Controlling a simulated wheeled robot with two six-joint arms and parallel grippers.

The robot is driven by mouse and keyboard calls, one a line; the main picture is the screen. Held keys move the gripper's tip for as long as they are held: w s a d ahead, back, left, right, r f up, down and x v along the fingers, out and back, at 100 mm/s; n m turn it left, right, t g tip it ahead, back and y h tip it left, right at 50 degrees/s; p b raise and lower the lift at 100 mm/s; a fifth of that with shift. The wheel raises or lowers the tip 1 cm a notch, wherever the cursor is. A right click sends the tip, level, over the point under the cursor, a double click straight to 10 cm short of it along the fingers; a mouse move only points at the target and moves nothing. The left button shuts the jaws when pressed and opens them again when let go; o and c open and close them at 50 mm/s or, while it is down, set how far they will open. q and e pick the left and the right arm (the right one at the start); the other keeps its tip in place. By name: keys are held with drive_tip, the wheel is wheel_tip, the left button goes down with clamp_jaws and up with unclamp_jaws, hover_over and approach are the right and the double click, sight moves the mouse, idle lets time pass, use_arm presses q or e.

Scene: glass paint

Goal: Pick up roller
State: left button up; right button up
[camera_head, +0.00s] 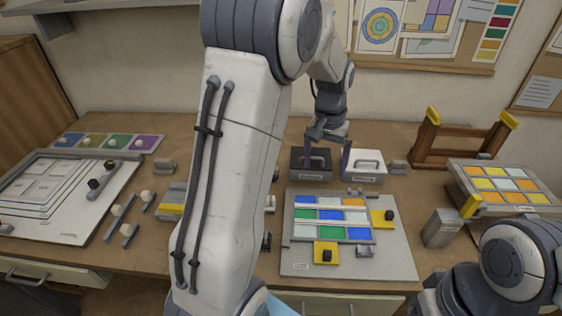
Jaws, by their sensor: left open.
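My left gripper (327,158) is open and points down at the back middle of the table. It hangs over or just in front of a dark box (311,172) with a handle and a pale box (363,170) with a handle. I cannot tell whether its fingers touch either box. I cannot pick out the roller with certainty; it may be one of the small pieces or be hidden behind my left arm. My right arm shows at the lower right, but its gripper is out of view.
A board with a coloured glass grid (331,216) lies in the middle. A tilted tray of coloured tiles (500,184) and a wooden rack (458,143) stand at right. A white drawing board (62,193) and several small knobbed pieces (117,211) are at left.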

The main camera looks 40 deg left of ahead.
use_arm(q)
drive_tip(key=w+a+f+n+p, duration=0.1)
drive_tip(key=a+n, duration=0.1)
drive_tip(key=a, duration=0.7)
drive_tip(key=w+a+f+n, duration=0.1)
drive_tip(key=a+f+n, duration=0.1)
drive_tip(key=a, duration=0.7)
drive_tip(key=f, duration=0.2)
drive_tip(key=f+p, duration=0.1)
drive_tip(key=f, duration=0.1)
drive_tip(key=shift+s+a, duration=0.2)
drive_tip(key=shift+a, duration=0.15)
drive_tip(key=shift+f, duration=0.4)
wheel_tip(320, 180, down, 4)
drive_tip(key=shift+a+p, duration=0.1)
drive_tip(key=shift+p, duration=1.05)
drive_tip(key=shift+f, duration=0.65)
drive_tip(key=c, duration=1.4)
drive_tip(key=shift+c, duration=0.2)
drive_tip(key=shift+r, duration=0.15)
